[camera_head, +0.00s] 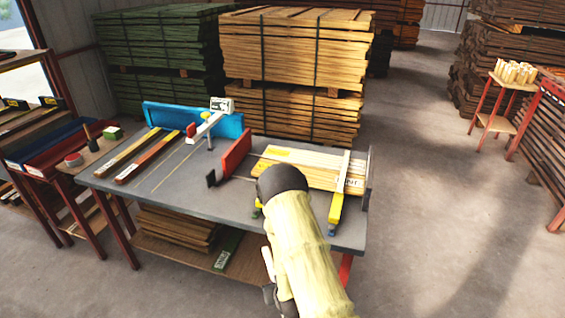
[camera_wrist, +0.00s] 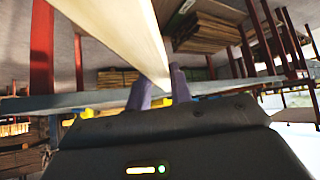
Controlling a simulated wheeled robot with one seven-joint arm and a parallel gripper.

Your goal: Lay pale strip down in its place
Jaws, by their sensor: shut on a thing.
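The pale strip (camera_wrist: 128,32) runs from the top edge of the wrist view down between the fingers of my gripper (camera_wrist: 160,88). My gripper is shut on it. In the head view my arm hides most of the gripper, and a small pale piece (camera_head: 268,263) beside the arm may be part of the strip. The grey workbench (camera_head: 200,192) carries several pale boards (camera_head: 315,172) lying side by side, with a partly hidden label, at the right. A red upright plate (camera_head: 236,153) stands left of them, and a yellow clamp bar (camera_head: 336,208) crosses their right end.
A blue fence (camera_head: 170,115) with a white device (camera_head: 221,105) stands behind. Boards lie on the lower shelf. Bare bench top lies left of the red plate.

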